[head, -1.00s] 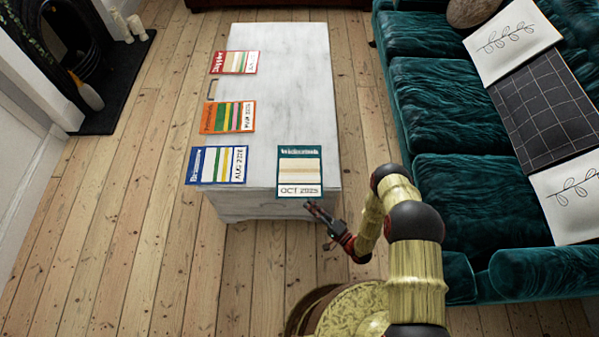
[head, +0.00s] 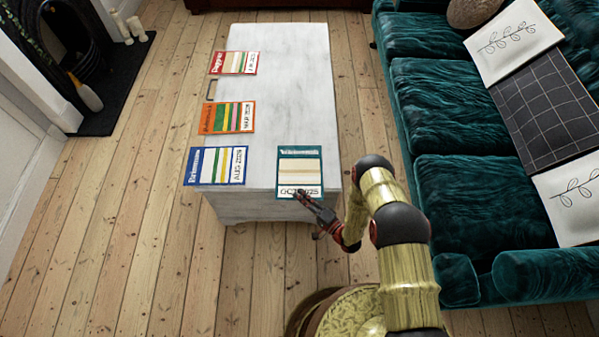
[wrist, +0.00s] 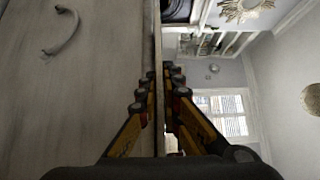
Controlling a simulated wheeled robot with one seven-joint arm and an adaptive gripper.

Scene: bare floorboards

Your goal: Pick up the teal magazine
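The teal magazine (head: 300,168) lies at the near right corner of the white table, with its near edge sticking out past the tabletop. My gripper (head: 302,197) is at that near edge in the head view and covers a small part of its lower border. In the wrist view my gripper (wrist: 163,92) is turned on its side, with a finger on each side of a thin edge-on strip (wrist: 158,40). The strip looks like the magazine's edge, perhaps lined up with the tabletop. A gap shows between the fingers, and I see no firm contact.
The white table (head: 285,60) also bears a blue magazine (head: 215,166), an orange magazine (head: 227,118) and a red magazine (head: 233,63) along its left side. A teal sofa (head: 465,185) stands close on the right. Floorboards on the left are clear.

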